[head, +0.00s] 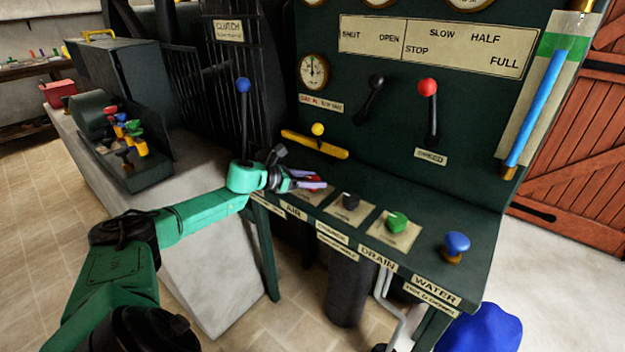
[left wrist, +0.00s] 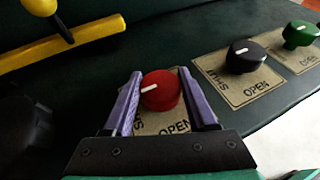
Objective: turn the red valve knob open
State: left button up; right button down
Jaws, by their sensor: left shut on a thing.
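The red valve knob (left wrist: 161,92) sits on a cream plate on the dark green console. In the left wrist view its white pointer mark points left and slightly down. OPEN (left wrist: 174,128) is printed below the knob; the SHUT lettering is mostly hidden behind a finger. My left gripper (left wrist: 161,76) has its purple fingers on either side of the knob and is shut on it. In the head view the gripper (head: 321,180) covers most of the red knob (head: 314,182). My right gripper is not in view.
A black knob (head: 350,200), a green knob (head: 397,222) and a blue knob (head: 456,244) stand along the console to the right. A yellow bar (head: 315,144) with a ball-topped lever is behind the gripper. A blue-topped lever (head: 243,88) rises at left.

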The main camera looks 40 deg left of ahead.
pick_arm(q)
jog(key=shift+r+n+y+p, duration=0.1)
jog(key=shift+n+y+p, duration=0.65)
jog(key=shift+n+y, duration=0.2)
jog(key=n+y+p, duration=0.4)
jog(key=p, duration=0.2)
jog(key=n+g+y+p, duration=0.1)
jog(key=n+y+p, duration=0.3)
jog(key=y+p, duration=0.1)
jog(key=shift+d+r+p, duration=0.1)
jog(key=shift+r+p, duration=0.1)
jog(key=shift+p, duration=0.45)
jog(key=shift+f+n+g+y+p, duration=0.15)
jog(key=shift+n+g+y+p, duration=0.4)
jog(key=shift+n+y, duration=0.35)
jog(key=shift+f+n+g+y, duration=0.15)
jog(key=shift+n+g+y, duration=0.5)
jog(key=shift+n+y, duration=0.15)
jog(key=shift+f+n+g+y+b, duration=0.15)
jog(key=shift+n+g+y+b, duration=0.6)
jog(key=shift+n+g, duration=0.4)
jog(key=shift+n+g+y+b, duration=0.65)
jog(key=shift+n+g+y, duration=0.05)
jog(key=shift+n+g, duration=0.45)
